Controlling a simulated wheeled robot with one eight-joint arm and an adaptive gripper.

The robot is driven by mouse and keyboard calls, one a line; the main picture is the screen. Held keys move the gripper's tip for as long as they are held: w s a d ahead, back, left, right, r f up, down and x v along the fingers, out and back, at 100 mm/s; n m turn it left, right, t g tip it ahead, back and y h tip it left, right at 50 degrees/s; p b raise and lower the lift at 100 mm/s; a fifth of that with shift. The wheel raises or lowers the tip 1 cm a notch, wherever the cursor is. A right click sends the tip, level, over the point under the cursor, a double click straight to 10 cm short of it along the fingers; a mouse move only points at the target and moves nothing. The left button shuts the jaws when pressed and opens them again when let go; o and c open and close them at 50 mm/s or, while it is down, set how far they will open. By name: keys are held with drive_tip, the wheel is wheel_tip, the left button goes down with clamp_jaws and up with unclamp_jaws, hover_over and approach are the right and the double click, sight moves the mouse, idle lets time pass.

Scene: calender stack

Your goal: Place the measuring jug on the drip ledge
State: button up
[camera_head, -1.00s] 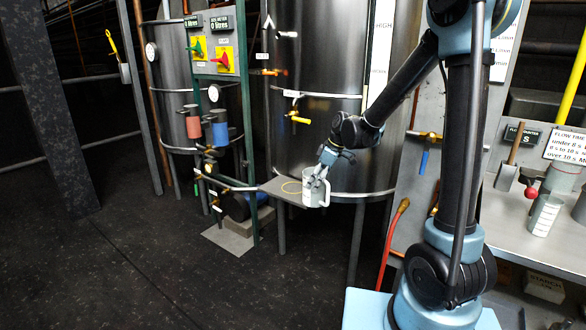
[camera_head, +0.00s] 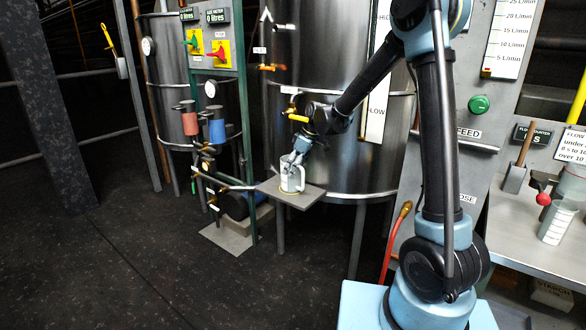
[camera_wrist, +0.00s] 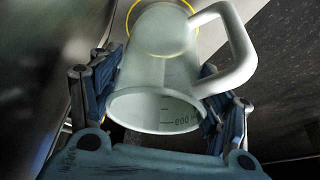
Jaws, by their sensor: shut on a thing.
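The measuring jug (camera_head: 290,181) is pale, with a handle on its right side, and looks upright over the drip ledge (camera_head: 310,196). My gripper (camera_head: 296,162) is shut on it from above. In the wrist view the jug (camera_wrist: 162,75) sits between the two blue fingers of my gripper (camera_wrist: 152,92), its open rim toward the camera. A yellow ring (camera_wrist: 128,22) on the ledge shows around the jug's far end. I cannot tell whether the base touches the ledge.
A large steel tank (camera_head: 330,80) stands right behind the ledge. A green post (camera_head: 245,120) with valves and pipes is to the left. Another marked container (camera_head: 557,222) stands on the bench at the right. The floor at left is clear.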

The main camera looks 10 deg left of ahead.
drive_tip(key=shift+w+a+f, duration=0.2)
drive_tip(key=shift+w+a, duration=0.05)
drive_tip(key=shift+w, duration=0.1)
drive_tip(key=shift+d+f, duration=0.1)
drive_tip(key=shift+d, duration=0.2)
drive_tip(key=shift+a, duration=0.2)
drive_tip(key=o, duration=0.8)
drive_tip(key=shift+f, duration=0.1)
drive_tip(key=shift+o, duration=0.2)
drive_tip(key=shift+s, duration=0.1)
